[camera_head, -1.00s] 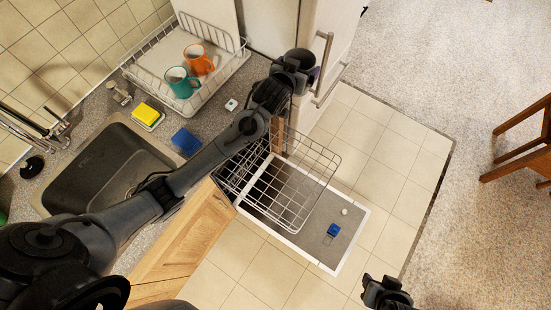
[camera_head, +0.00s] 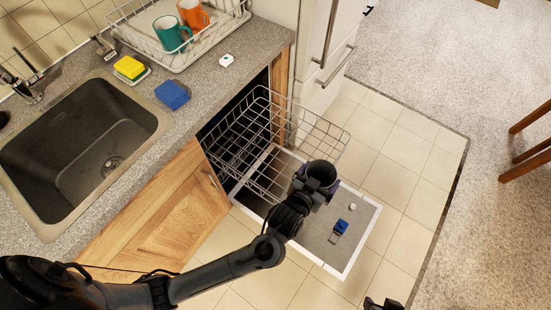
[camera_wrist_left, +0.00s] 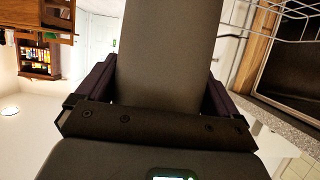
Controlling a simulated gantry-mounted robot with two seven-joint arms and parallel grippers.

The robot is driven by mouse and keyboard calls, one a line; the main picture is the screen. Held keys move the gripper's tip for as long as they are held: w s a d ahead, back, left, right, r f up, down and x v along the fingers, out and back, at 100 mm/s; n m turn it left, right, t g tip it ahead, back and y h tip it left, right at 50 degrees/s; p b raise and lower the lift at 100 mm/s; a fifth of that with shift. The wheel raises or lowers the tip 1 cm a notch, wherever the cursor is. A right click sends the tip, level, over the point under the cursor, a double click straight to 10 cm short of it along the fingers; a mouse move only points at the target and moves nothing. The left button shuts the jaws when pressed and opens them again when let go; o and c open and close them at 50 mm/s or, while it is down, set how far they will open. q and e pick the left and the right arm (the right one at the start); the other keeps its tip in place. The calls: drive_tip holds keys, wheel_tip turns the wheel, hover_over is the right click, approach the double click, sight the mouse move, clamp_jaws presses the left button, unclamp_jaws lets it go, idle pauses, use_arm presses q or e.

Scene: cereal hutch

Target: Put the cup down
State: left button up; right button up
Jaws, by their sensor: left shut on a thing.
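My left gripper (camera_head: 328,186) is over the open dishwasher door (camera_head: 357,246), in front of the pulled-out wire rack (camera_head: 262,172). It is shut on a dark grey, smooth thing, apparently the cup (camera_wrist_left: 170,45), which fills the space between the purple fingers in the left wrist view. Its mouth and handle cannot be made out, and the wrist hides most of it in the head view. How high it is above the door cannot be told. Only the tip of my right gripper (camera_head: 384,304) shows at the bottom edge; its jaws are unclear.
A teal cup (camera_head: 171,35) and an orange cup (camera_head: 193,14) stand in the white dish rack (camera_head: 180,65) on the counter. A yellow sponge (camera_head: 129,67) and a blue sponge (camera_head: 172,95) lie by the sink (camera_head: 75,150). A wooden cabinet door (camera_head: 165,208) stands left of the dishwasher. Tiled floor to the right is clear.

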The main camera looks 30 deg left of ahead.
sight(319, 173)
use_arm(q)
drive_tip(key=f, duration=0.2)
drive_tip(key=a+f+b, duration=0.1)
drive_tip(key=shift+s+a+f, duration=0.15)
drive_tip(key=shift+f, duration=0.2)
drive_tip(key=w+a+f+b, duration=0.1)
drive_tip(key=a+f+b, duration=0.1)
drive_tip(key=a+f, duration=0.1)
drive_tip(key=w+a+f+b, duration=0.1)
drive_tip(key=a+f+b, duration=0.1)
drive_tip(key=a+f, duration=0.1)
drive_tip(key=w+a+f+b, duration=0.2)
drive_tip(key=a+f, duration=0.1)
drive_tip(key=shift+a+f, duration=0.2)
drive_tip(key=shift+f, duration=0.25)
drive_tip(key=shift+f, duration=0.2)
drive_tip(key=o, duration=0.7)
drive_tip(key=shift+r, duration=0.15)
